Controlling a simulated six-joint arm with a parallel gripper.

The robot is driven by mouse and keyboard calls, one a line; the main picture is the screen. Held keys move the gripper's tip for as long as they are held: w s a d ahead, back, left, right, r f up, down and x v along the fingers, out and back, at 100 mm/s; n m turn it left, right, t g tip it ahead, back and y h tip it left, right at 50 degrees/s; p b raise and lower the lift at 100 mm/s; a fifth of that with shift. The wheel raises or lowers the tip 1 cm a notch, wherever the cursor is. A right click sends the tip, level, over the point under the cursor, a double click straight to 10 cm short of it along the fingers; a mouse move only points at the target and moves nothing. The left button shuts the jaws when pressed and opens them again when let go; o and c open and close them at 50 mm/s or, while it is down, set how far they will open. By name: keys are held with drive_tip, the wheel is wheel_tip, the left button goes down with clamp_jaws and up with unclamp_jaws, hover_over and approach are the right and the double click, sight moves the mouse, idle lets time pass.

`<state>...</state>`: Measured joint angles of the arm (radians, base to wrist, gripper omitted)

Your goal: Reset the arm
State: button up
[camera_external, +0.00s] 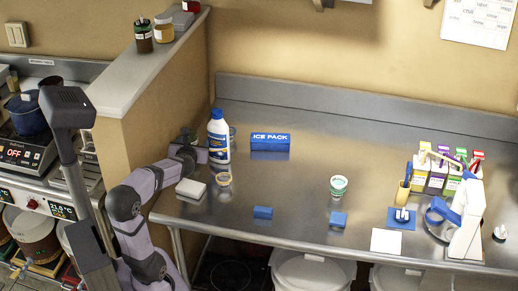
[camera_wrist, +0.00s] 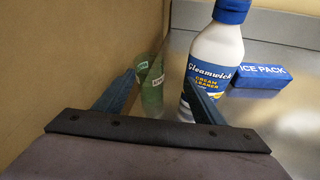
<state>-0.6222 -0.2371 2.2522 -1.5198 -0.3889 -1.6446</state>
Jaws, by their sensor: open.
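My gripper (camera_external: 196,146) is at the left end of the steel bench, low beside the half wall. In the wrist view my gripper (camera_wrist: 161,80) is open, with its two fingers apart. A greenish glass or cup (camera_wrist: 151,88) with small white labels shows between the fingers, ahead of them; I cannot tell whether it touches them. A white cleaner bottle with a blue cap and label (camera_external: 218,138) stands upright just right of my gripper. In the wrist view the right finger overlaps the bottle (camera_wrist: 217,50); contact is unclear.
A blue ice pack (camera_external: 270,141) lies behind. A white block (camera_external: 191,189) and a ring-like jar (camera_external: 224,179) sit near my arm. Blue blocks (camera_external: 263,212), a green-rimmed cup (camera_external: 338,185) and several coloured cartons (camera_external: 436,178) stand farther right. The half wall (camera_external: 168,100) is close left.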

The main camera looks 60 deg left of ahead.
drive_tip(key=w+d+r+m+t+h+p, duration=0.4)
drive_tip(key=w+d+m+p, duration=0.55)
drive_tip(key=m, duration=0.65)
drive_tip(key=s+d+f+m+g+h+p, duration=0.1)
drive_tip(key=d+f+m+h, duration=0.1)
drive_tip(key=d+m, duration=0.3)
drive_tip(key=s+d+f+m+g+h+p, duration=0.1)
drive_tip(key=d+f+m+h+p, duration=0.1)
drive_tip(key=d+m, duration=0.3)
drive_tip(key=s+d+f+m+g+h+p, duration=0.1)
drive_tip(key=d+m+h, duration=0.3)
drive_tip(key=d, duration=0.6)
drive_tip(key=shift+s+d+f+m+g+p, duration=0.15)
drive_tip(key=shift+s+f+m+g+p, duration=0.15)
drive_tip(key=shift+s+f+m+p, duration=0.45)
drive_tip(key=s+d+m, duration=0.1)
drive_tip(key=m, duration=0.1)
drive_tip(key=s+d+f+m+g, duration=0.1)
drive_tip(key=shift+s+d+m+g+h+p, duration=0.3)
drive_tip(key=shift+s+d+m+p, duration=0.05)
drive_tip(key=shift+d, duration=0.05)
drive_tip(key=s+d+f+m+g+p, duration=0.2)
drive_tip(key=s+m+g, duration=0.3)
drive_tip(key=s+m, duration=0.6)
drive_tip(key=shift+s+f+g+y+p, duration=0.3)
drive_tip(key=shift+s+y+p, duration=0.15)
drive_tip(key=shift+s, duration=0.35)
